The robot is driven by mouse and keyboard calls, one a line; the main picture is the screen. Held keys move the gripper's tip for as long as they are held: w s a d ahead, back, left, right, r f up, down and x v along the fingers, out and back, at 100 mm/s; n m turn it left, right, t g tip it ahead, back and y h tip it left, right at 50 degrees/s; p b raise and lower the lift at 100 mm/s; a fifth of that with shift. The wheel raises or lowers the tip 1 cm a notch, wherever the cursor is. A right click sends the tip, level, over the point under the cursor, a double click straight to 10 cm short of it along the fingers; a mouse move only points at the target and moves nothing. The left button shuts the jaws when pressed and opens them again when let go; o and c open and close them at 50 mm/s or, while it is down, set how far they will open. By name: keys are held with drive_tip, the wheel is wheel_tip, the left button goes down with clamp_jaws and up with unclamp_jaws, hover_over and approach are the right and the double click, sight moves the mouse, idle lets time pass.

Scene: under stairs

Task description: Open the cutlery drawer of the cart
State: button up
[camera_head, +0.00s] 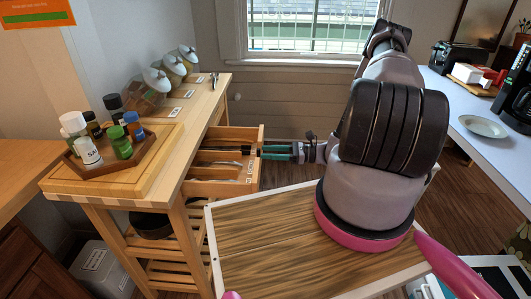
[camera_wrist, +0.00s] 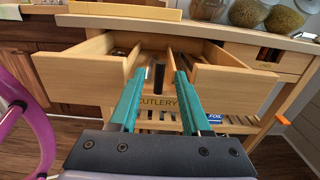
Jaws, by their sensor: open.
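The wooden cart (camera_head: 155,192) stands at the left in the head view. Its cutlery drawer (camera_head: 251,172) is pulled out from the cart, and its inside with dividers and some cutlery shows. In the wrist view the drawer front (camera_wrist: 210,82) carries the label CUTLERY. A dark upright piece (camera_wrist: 158,77), perhaps the handle, stands at the middle of the front. My gripper (camera_head: 265,152) is at the drawer front; in the wrist view its two teal fingers (camera_wrist: 159,76) are apart, one on each side of the dark piece. Whether they touch it cannot be told.
Bottles on a tray (camera_head: 148,150) and several tilted jars (camera_head: 156,80) stand on the cart top. A second drawer (camera_wrist: 268,62) sits right of the open one in the wrist view. A white table (camera_head: 470,110) with a coffee maker and plate (camera_head: 483,126) is at right.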

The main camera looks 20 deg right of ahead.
drive_tip(key=v, duration=0.9)
drive_tip(key=shift+d, duration=0.1)
drive_tip(key=shift+r, duration=0.1)
